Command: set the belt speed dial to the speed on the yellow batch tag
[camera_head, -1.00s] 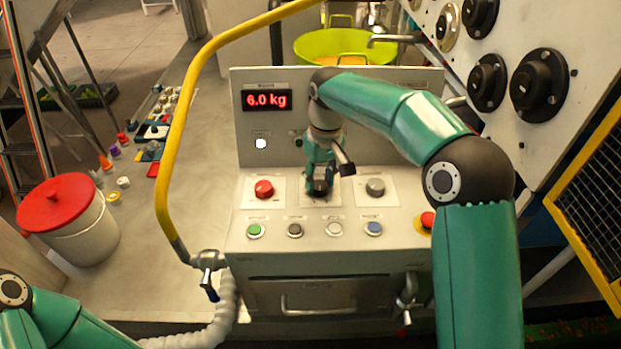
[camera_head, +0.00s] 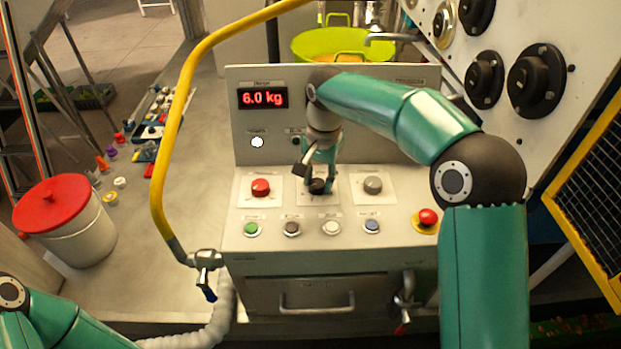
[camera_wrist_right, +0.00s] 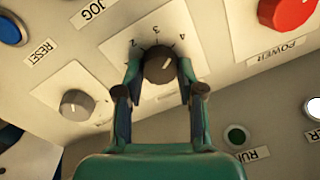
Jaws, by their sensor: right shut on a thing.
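The dark belt speed dial (camera_head: 317,186) sits in the middle of the panel's upper row. It also shows in the right wrist view (camera_wrist_right: 159,65), with the numbers 2, 3 and 4 readable around it. Its pointer mark is too small to read surely. My right gripper (camera_head: 319,178) reaches down from above and is shut on the dial, one finger on each side (camera_wrist_right: 159,78). The gripper hides part of the dial in the head view. My left arm shows at the lower left, but its gripper is out of view. I cannot make out a yellow batch tag.
A red knob (camera_head: 260,187) and a grey knob (camera_head: 373,185) flank the dial. Several push buttons line the row below, with a red emergency stop (camera_head: 428,217) at right. A display (camera_head: 263,98) reads 6.0 kg.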

